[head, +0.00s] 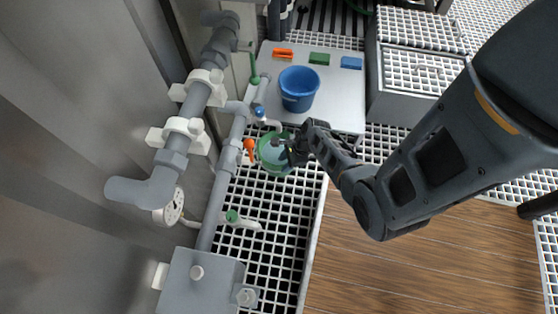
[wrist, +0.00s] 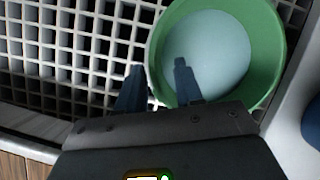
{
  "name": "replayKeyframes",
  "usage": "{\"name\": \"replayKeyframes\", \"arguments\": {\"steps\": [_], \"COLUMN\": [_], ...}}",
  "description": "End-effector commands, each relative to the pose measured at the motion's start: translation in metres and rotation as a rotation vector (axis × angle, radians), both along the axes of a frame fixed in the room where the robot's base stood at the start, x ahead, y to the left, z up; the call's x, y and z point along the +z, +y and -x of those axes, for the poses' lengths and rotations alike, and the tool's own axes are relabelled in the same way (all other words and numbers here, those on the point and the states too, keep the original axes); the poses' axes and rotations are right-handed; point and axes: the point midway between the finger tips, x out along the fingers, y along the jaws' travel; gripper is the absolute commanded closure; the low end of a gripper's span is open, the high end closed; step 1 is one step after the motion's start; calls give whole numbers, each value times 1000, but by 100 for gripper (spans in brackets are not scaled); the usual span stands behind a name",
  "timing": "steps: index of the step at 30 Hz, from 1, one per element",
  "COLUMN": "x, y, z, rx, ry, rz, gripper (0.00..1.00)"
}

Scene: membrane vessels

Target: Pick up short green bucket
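The short green bucket (head: 265,163) stands on the white grating beside the pipes, with pale bluish contents or a pale inside. In the wrist view the bucket (wrist: 272,62) fills the upper right. My gripper (wrist: 159,74) is open, its fingers apart. One finger shows against the inside of the bucket and the other outside its left wall, so the near-left rim lies between them. I cannot tell whether either finger touches the wall. In the head view my gripper (head: 287,151) is at the bucket's right side and hides part of it.
A blue bucket (head: 298,88) stands behind on a light platform (head: 340,105) with orange, green and blue blocks. Grey pipes (head: 222,185) with an orange-handled valve (head: 249,150) run close on the left. Open grating (head: 265,225) lies in front.

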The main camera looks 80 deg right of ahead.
Motion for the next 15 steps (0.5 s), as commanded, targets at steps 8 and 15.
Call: {"name": "replayKeyframes", "arguments": {"steps": [8, 15], "x": [-26, -25], "y": [3, 3], "z": [-9, -9], "rx": [0, 0], "ry": [0, 0], "rz": [2, 2], "gripper": [64, 71]}}
